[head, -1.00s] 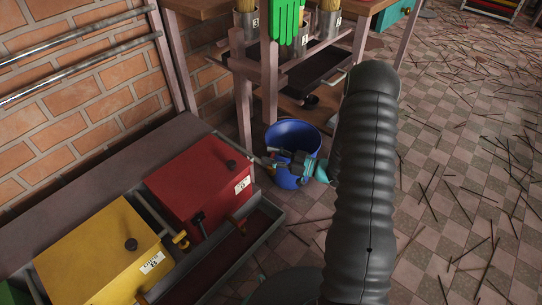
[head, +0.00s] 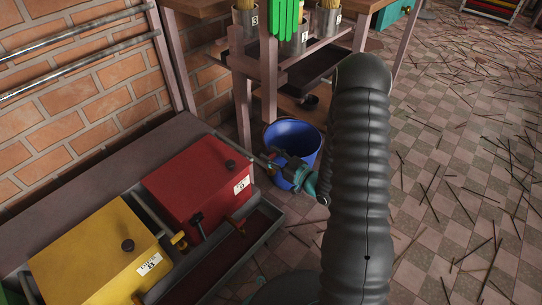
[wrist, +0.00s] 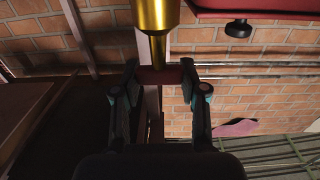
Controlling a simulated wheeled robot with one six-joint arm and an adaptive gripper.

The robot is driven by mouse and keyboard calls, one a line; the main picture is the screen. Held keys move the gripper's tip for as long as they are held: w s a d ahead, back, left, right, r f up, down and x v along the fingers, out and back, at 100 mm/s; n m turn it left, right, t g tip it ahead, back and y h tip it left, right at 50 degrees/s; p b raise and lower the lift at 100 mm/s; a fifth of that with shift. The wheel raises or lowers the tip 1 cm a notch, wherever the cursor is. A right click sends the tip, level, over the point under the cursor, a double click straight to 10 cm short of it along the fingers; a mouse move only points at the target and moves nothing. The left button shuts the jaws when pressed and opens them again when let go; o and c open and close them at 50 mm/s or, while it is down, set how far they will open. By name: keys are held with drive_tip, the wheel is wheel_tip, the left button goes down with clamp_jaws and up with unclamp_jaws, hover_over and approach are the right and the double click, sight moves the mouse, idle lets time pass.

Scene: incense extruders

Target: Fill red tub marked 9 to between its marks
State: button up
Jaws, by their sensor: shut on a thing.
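The red tub (head: 192,180) is a closed red box with a black knob on top. Its white label (head: 242,185) is too small to read surely, and no fill marks or level show. My gripper (head: 270,163) is just right of the tub's far end, in front of the blue bucket (head: 298,133). In the wrist view my gripper (wrist: 160,77) is shut on a dark red grip (wrist: 160,76). A brass piece (wrist: 156,18), wide then narrow, rises from that grip. What the grip belongs to is mostly hidden in the head view.
A yellow tub (head: 92,252) stands left of the red one. A dark trough (head: 215,262) runs along their front. A wooden bench (head: 240,100) with numbered metal cups stands behind the bucket. Thin sticks litter the tiled floor at right.

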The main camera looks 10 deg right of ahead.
drive_tip(key=shift+s, duration=0.1)
drive_tip(key=o, duration=1.2)
drive_tip(key=shift+c, duration=0.2)
drive_tip(key=v, duration=1.2)
